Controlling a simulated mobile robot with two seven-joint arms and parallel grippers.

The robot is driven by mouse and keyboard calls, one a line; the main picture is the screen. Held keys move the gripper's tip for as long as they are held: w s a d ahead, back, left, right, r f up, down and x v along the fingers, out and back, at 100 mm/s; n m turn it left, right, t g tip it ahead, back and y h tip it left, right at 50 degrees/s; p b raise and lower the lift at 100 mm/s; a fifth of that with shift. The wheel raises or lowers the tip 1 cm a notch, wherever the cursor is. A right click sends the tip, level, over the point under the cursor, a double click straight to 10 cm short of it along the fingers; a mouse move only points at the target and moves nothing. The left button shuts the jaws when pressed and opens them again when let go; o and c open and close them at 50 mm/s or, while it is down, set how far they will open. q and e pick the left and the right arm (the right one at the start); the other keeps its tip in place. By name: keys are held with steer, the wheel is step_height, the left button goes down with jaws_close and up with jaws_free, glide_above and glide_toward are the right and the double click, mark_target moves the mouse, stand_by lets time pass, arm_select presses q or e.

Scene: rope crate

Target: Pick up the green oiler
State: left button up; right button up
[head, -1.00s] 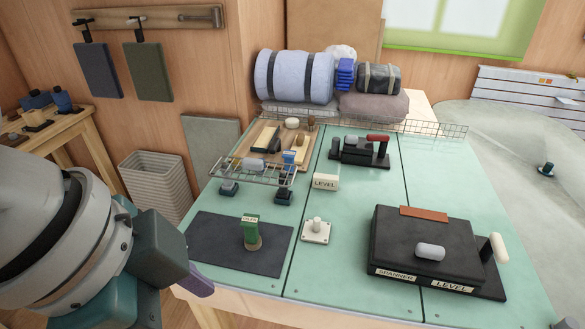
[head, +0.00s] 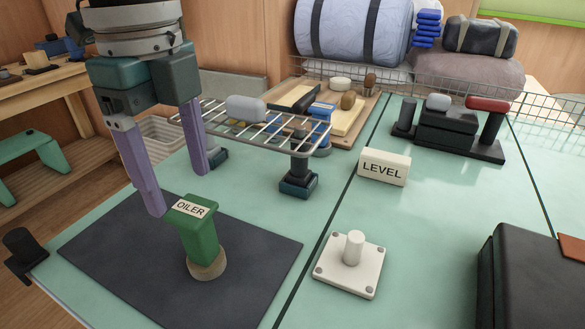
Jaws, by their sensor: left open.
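The green oiler (head: 202,240) stands upright on a dark mat (head: 118,262) on the green table. It has a label reading OILER on top and a round tan base. My left gripper (head: 182,192) is open, its two purple fingers pointing down. The fingertips are behind and above the oiler in the picture, apart from each other with nothing between them. The near finger's tip shows just left of the oiler's top; I cannot tell whether it touches. My right gripper is not in view.
A wire rack (head: 262,130) on dark feet stands behind the oiler. A white plate with a peg (head: 348,265) lies to its right, a LEVEL block (head: 384,167) farther back. A black case (head: 530,280) fills the lower right. The table between plate and case is clear.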

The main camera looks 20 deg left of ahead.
mark_target(184, 210)
arm_select(q)
steer(key=f, duration=0.3)
steer(key=shift+s+f, duration=0.35)
steer(key=shift+f, duration=0.05)
steer(key=f, duration=0.1)
steer(key=f+b, duration=0.1)
steer(key=f, duration=0.3)
steer(key=shift+w+d+f+b, duration=0.2)
steer(key=shift+d+b, duration=0.15)
steer(key=shift+b, duration=0.05)
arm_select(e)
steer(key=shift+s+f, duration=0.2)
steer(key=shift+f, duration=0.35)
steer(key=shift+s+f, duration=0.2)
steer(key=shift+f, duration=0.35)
arm_select(q)
jaws_close()
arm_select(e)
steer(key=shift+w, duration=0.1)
